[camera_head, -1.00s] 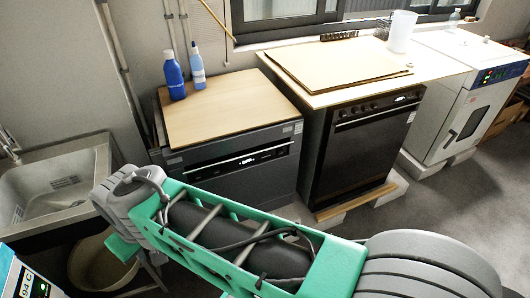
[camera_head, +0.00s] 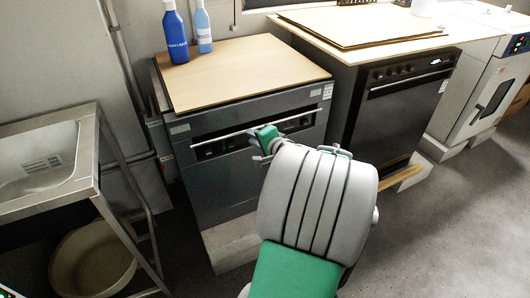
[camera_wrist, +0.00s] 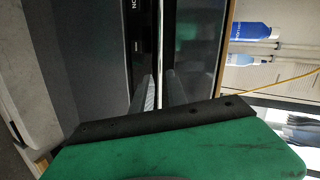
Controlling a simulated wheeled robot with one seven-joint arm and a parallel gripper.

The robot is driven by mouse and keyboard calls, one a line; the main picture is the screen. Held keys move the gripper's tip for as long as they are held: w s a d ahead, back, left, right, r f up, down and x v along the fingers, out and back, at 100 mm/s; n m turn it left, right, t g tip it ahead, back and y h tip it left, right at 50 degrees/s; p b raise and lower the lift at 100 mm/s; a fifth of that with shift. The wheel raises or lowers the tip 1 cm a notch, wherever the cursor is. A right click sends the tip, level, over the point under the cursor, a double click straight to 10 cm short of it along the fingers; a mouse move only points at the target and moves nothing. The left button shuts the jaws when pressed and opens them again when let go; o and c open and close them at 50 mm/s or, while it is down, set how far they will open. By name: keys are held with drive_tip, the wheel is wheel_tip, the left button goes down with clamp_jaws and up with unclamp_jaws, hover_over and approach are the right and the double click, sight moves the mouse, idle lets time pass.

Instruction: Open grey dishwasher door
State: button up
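The grey dishwasher (camera_head: 232,182) stands left of centre in the head view, with a light wooden board (camera_head: 240,72) on top. Its door looks shut. A pale horizontal handle bar (camera_head: 212,138) runs across its dark upper front panel. My gripper (camera_head: 262,157) is at the middle of this bar, partly hidden by my arm. In the wrist view, which is turned sideways, the handle bar (camera_wrist: 158,30) runs down toward the gap between the fingers of my gripper (camera_wrist: 161,88). The fingers look apart; contact with the bar cannot be made out.
A blue bottle (camera_head: 176,35) and a lighter blue bottle (camera_head: 203,30) stand on the board. A black oven (camera_head: 400,115) is to the right, a metal sink (camera_head: 45,165) with a bucket (camera_head: 95,258) below is to the left. Grey floor (camera_head: 455,220) is clear at the right.

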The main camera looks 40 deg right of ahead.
drive_tip(key=s+d+f+m+t+h+b, duration=0.1)
drive_tip(key=s+d+f+m+h, duration=0.1)
drive_tip(key=s+d+m, duration=0.3)
drive_tip(key=w+d+n+b, duration=0.1)
drive_tip(key=w+d, duration=0.2)
drive_tip(key=w, duration=0.6)
drive_tip(key=shift+d+f+t, duration=0.15)
drive_tip(key=shift+f+t, duration=0.15)
drive_tip(key=shift+c, duration=0.6)
clamp_jaws()
